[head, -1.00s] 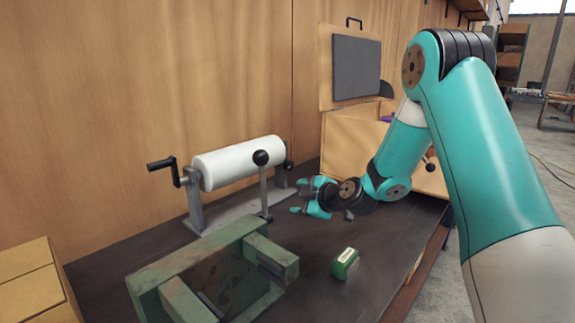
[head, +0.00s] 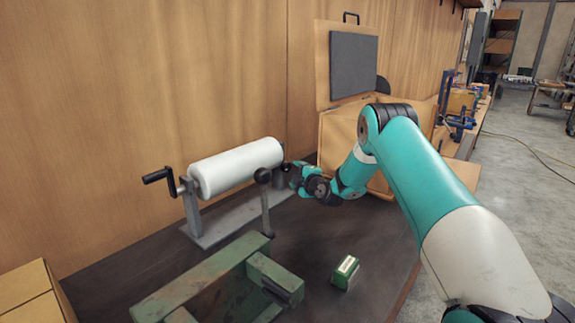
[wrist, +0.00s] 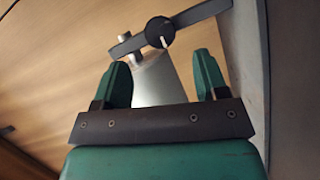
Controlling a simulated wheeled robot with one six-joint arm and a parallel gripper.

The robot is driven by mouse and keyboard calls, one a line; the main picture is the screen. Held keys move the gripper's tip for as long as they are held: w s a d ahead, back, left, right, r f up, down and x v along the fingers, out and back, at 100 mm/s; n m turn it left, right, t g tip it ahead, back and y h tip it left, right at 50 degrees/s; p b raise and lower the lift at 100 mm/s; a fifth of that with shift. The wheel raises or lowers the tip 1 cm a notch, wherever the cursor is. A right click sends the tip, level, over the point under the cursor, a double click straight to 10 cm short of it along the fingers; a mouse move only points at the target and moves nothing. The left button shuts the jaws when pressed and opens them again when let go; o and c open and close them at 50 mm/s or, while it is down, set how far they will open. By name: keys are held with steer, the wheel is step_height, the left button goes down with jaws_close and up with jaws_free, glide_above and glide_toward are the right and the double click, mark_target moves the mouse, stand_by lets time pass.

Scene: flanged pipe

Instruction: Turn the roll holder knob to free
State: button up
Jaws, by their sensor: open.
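The roll holder (head: 190,213) carries a white roll (head: 235,167) between two grey posts, with a black crank (head: 157,176) at its left end. In the wrist view, a round black knob (wrist: 160,32) with a white pointer mark sits on a grey bar (wrist: 205,15) at the top of a post. The mark points down and slightly right. My gripper (wrist: 162,78) is open and empty; its two green fingers are apart, below the knob in the picture and not around it. In the head view, my gripper (head: 293,172) is at the roll's right end, where the knob cannot be made out.
A black-balled lever (head: 264,190) stands in front of the roll. A green metal frame (head: 215,280) and a small green box (head: 345,272) are on the dark bench. A wooden box (head: 335,135) with a raised lid is behind my arm. A cardboard box (head: 30,295) is at lower left.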

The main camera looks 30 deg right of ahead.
mark_target(287, 169)
steer(key=shift+w+f+p, duration=0.15)
steer(key=shift+w+p, duration=0.1)
steer(key=shift+w, duration=1.25)
steer(key=shift+w+f+p, duration=0.15)
steer(key=shift+w+p, duration=0.05)
steer(key=shift+w, duration=1.3)
